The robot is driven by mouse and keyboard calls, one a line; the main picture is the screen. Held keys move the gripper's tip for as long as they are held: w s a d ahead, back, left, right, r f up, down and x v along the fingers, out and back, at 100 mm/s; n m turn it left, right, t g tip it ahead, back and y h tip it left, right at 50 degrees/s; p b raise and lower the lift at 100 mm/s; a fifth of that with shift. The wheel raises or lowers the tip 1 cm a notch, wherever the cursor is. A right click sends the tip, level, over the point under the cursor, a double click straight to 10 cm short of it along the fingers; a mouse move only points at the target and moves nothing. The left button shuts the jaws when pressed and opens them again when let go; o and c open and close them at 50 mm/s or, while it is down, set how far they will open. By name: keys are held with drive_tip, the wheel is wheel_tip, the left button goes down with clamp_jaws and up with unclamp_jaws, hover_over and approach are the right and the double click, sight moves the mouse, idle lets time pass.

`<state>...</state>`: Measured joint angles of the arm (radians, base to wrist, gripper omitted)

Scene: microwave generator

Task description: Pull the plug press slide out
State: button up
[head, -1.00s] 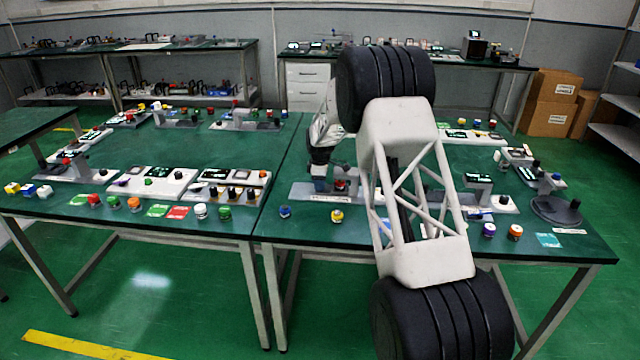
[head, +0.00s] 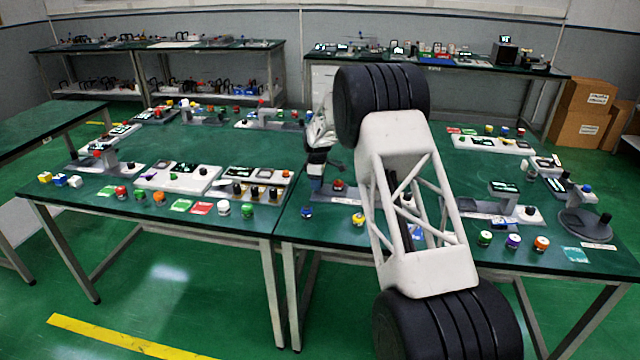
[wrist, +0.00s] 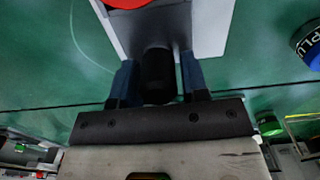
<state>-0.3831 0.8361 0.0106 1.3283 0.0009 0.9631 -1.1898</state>
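The plug press is only partly seen. A grey-white base (wrist: 212,28) with a red round top (wrist: 124,3) shows at the top of the wrist view, and the red part (head: 338,186) also shows on the table in the head view. A black knob-like handle (wrist: 157,76) projects from it toward my gripper (wrist: 158,80). The blue-grey fingers stand on both sides of this handle. I cannot tell whether they press on it. In the head view my gripper (head: 316,172) is low over the table beside the red part. My own arm hides much of the fixture.
A blue capped piece (wrist: 308,42) lies right of the fixture in the wrist view. Blue (head: 306,212) and yellow (head: 358,219) pieces lie near the table's front edge. A long fixture (head: 500,212) and a round grey base (head: 585,224) stand to the right.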

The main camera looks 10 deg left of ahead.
drive_tip(key=shift+o, duration=1.2)
drive_tip(key=shift+d, duration=0.1)
drive_tip(key=shift+r, duration=3.9)
